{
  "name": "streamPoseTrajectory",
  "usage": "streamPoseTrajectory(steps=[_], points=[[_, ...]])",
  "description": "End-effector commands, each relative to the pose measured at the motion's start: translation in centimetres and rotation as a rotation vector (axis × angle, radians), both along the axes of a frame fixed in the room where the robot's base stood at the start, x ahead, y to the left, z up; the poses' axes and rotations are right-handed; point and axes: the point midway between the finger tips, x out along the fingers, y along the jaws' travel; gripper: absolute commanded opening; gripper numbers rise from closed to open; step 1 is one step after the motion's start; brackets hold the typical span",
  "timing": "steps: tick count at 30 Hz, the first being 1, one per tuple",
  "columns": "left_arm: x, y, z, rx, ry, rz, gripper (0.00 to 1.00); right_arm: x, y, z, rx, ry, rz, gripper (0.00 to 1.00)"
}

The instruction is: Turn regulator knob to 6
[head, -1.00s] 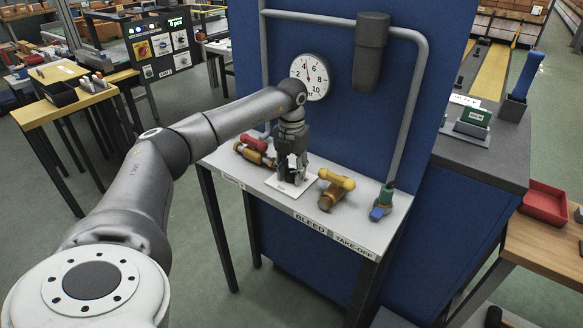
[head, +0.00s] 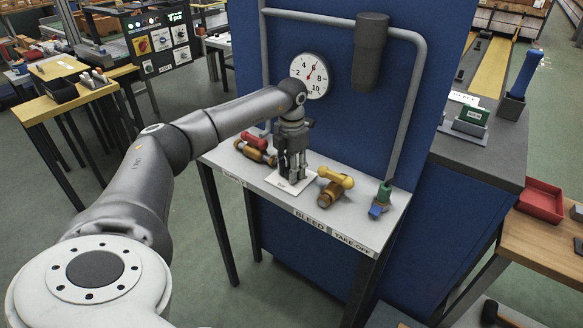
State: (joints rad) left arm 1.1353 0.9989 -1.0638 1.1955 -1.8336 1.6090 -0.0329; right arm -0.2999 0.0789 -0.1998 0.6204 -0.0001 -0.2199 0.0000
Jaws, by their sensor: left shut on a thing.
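My left gripper (head: 292,174) points straight down over the white plate (head: 281,186) on the grey bench shelf. It is shut on the regulator knob, which the fingers hide. The round white gauge (head: 321,89) is on the blue panel behind my wrist. Its red needle points up and slightly right, at about the 6. My right gripper is not in view.
A red-handled brass valve (head: 262,156) lies left of the gripper and a yellow-handled valve (head: 337,181) close to its right. A green and blue fitting (head: 381,200) with a pipe (head: 407,120) stands farther right. A dark cylinder (head: 370,55) hangs above.

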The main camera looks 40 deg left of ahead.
Motion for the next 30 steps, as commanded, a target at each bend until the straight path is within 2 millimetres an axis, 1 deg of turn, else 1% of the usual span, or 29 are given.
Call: streamPoseTrajectory(steps=[8, 9, 13, 14, 20, 24, 26, 28, 30], points=[[0.1, 0.0, 0.1, 0.000, -0.004, -0.003, 0.10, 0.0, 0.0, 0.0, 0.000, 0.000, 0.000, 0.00], [0.1, 0.0, 0.1, 0.000, -0.004, -0.003, 0.37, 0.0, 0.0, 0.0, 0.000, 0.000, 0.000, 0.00], [0.1, 0.0, 0.1, 0.000, -0.003, -0.002, 0.54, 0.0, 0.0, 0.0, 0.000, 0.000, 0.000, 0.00], [0.1, 0.0, 0.1, 0.000, -0.003, -0.002, 0.56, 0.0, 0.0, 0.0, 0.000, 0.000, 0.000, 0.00], [0.0, 0.0, 0.0, 0.001, -0.002, -0.001, 0.56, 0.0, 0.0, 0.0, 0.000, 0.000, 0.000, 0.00], [0.0, 0.0, 0.3, 0.001, -0.002, -0.001, 0.56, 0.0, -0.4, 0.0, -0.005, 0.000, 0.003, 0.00], [0.1, 0.0, 0.8, 0.000, -0.003, 0.000, 0.56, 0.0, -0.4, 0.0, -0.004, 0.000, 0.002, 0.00], [0.1, 0.0, 1.7, 0.000, -0.004, 0.000, 0.56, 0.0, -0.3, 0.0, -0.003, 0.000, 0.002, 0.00], [0.1, 0.0, 3.0, 0.001, -0.006, 0.000, 0.56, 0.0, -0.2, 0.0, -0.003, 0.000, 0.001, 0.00]])
